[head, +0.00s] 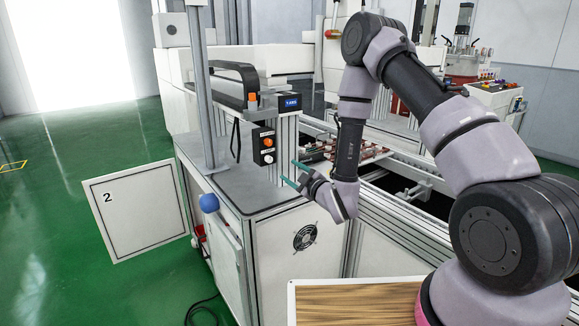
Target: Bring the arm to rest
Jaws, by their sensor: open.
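My arm rises from the lower right, bends at the top and reaches down toward the conveyor station. My gripper (294,175) hangs at the end of the arm, above the right edge of the grey-topped cabinet (246,187). Its greenish fingers point left and are apart, with nothing seen between them. The gripper shows small here, and whether it touches the cabinet cannot be told.
A control box with an orange button (265,143) and a blue display (290,102) stand close behind the gripper. A metal post (201,90) and a blue knob (209,203) are to the left. Conveyor rails (400,178) run behind my arm. Green floor (90,150) is open at left.

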